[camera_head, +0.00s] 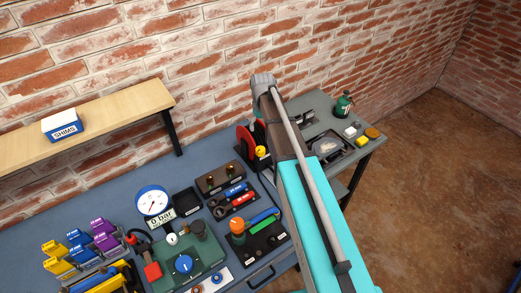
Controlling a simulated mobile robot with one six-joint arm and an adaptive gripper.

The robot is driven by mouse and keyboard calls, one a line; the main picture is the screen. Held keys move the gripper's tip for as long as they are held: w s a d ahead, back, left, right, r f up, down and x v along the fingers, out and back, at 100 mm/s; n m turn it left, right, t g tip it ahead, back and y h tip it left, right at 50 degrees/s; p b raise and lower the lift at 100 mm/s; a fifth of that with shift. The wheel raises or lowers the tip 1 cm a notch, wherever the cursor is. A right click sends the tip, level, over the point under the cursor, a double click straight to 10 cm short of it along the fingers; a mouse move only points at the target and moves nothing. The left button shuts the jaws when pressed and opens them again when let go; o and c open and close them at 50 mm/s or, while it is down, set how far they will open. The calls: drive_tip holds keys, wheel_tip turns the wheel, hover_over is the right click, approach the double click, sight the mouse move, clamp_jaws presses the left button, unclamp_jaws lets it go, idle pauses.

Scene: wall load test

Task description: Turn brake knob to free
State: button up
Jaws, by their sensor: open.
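I cannot tell for sure which knob is the brake knob; no label for it is readable. A round blue knob (183,264) sits on a green panel unit (205,255) at the front of the bench. An orange knob (237,226) stands on a black unit (262,241) with a blue and a green part. A red reel-like device (246,141) with a yellow ball or knob (261,152) stands further back, partly behind my arm. My arm crosses the right of the bench. My gripper does not show.
A dial gauge (153,201) reads "0 bar". Coloured clamps (104,240) stand at the left. A shelf (95,125) holds a "SHIMS" box (62,124) before the brick wall. A grey side table (358,165) carries a green bottle (343,105). The floor at right is clear.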

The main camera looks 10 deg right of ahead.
sight(261, 149)
drive_tip(key=shift+f, duration=0.15)
wheel_tip(261, 149, down, 14)
drive_tip(key=b, duration=1.3)
drive_tip(key=shift+a+r+b, duration=0.15)
drive_tip(key=shift+r+b, duration=0.1)
drive_tip(key=shift+b, duration=0.15)
drive_tip(key=c, duration=1.1)
drive_tip(key=shift+c, duration=0.2)
